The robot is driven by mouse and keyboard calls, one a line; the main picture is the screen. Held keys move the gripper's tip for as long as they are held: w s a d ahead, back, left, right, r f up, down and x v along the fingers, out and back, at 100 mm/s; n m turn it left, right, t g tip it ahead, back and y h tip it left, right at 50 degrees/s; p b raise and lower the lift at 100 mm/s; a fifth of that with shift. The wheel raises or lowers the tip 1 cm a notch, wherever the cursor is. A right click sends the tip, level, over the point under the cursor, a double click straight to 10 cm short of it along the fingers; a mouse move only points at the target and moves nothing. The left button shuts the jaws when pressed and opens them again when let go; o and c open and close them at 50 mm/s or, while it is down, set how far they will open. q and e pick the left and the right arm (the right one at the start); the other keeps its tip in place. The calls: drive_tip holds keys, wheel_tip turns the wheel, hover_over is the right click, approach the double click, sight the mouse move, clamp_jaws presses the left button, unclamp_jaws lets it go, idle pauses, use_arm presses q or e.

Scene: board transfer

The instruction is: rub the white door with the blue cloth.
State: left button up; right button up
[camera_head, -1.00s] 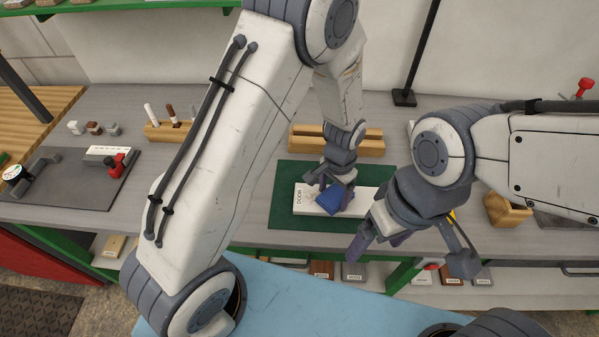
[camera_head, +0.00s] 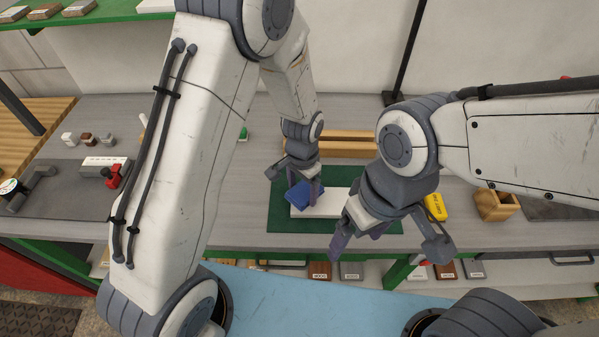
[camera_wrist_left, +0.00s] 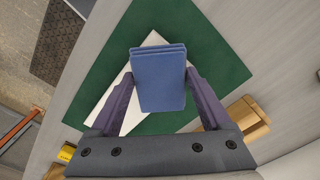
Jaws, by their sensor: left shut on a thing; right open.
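The blue cloth (camera_head: 304,196) is a folded pad in my left gripper (camera_head: 303,188), whose two fingers are shut on it. The cloth also shows in the left wrist view (camera_wrist_left: 160,82). The white door (camera_head: 328,206) is a flat white board lying on a green mat (camera_head: 280,222). The cloth is over the door's left end and hides part of it. I cannot tell whether cloth and door touch. In the left wrist view the door (camera_wrist_left: 112,98) lies partly behind the cloth. My right gripper (camera_head: 357,238) is open and empty, in front of the door's right part.
A wooden rack (camera_head: 345,146) stands behind the mat. A yellow block (camera_head: 436,207) and a wooden box (camera_head: 495,206) are to the right. A dark mat (camera_head: 60,202) with a red-handled tool is at the left. A lower shelf holds several labelled boards.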

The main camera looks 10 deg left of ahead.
use_arm(q)
drive_tip(key=shift+s+r+p, duration=0.1)
drive_tip(key=shift+r+p, duration=1.95)
drive_tip(key=shift+r, duration=0.65)
